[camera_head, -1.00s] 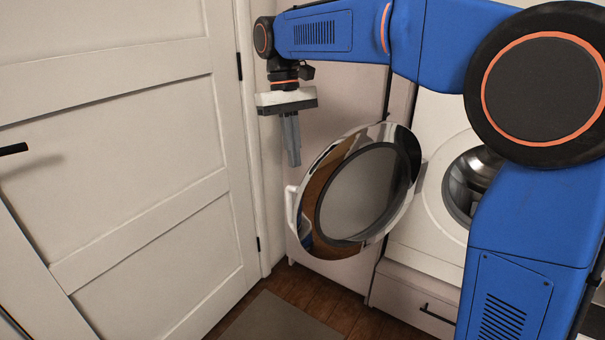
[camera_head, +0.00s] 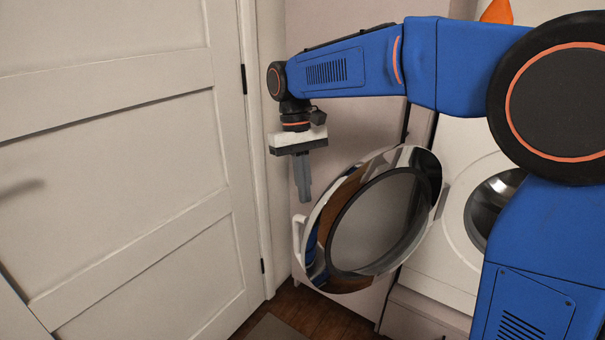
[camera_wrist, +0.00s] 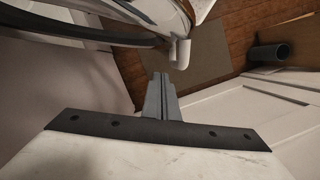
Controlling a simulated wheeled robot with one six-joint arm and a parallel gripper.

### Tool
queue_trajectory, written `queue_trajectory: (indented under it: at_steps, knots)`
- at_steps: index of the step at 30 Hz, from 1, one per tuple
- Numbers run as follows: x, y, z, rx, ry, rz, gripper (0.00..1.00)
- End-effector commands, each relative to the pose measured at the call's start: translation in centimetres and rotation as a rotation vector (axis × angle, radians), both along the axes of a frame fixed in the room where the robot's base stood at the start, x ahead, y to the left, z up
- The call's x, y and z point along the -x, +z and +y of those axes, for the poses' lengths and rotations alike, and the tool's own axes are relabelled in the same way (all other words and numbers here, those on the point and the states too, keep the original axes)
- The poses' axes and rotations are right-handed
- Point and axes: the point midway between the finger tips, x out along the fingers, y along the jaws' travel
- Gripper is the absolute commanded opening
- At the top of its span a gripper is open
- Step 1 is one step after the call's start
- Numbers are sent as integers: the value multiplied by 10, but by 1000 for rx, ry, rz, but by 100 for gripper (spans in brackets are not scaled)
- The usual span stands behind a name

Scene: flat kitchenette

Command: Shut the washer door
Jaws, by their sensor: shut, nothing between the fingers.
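The washer door (camera_head: 377,222) is a round chrome ring with a dark-rimmed glass centre, and it stands wide open to the left of the washer (camera_head: 455,225). Its white handle (camera_head: 298,240) is on the door's left edge. My gripper (camera_head: 305,198) is shut and empty, pointing down just above and beside the door's upper left edge. I cannot tell whether it touches the door. In the wrist view, my gripper (camera_wrist: 161,80) points toward the floor, with the door's rim (camera_wrist: 150,14) and the white handle (camera_wrist: 180,52) just beyond it. My arm hides part of the washer.
A white panelled room door (camera_head: 130,170) fills the left side, close to my gripper. A pale wall panel (camera_head: 345,130) stands behind the washer door. A mat (camera_head: 272,328) lies on the wooden floor (camera_head: 325,315) below.

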Motion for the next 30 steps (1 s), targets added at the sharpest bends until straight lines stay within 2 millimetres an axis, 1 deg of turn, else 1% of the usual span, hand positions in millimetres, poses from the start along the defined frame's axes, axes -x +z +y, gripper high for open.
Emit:
queue_trajectory:
  at_steps: [1, 5, 9, 15, 30]
  knots:
    - [3, -9, -1, 1, 0, 2, 0]
    - [8, -31, -4, 1, 0, 3, 0]
    - [26, -28, -11, -1, 0, -2, 0]
    - [40, -29, -18, 0, 0, -1, 0]
    - [44, -28, -19, -1, 2, -1, 0]
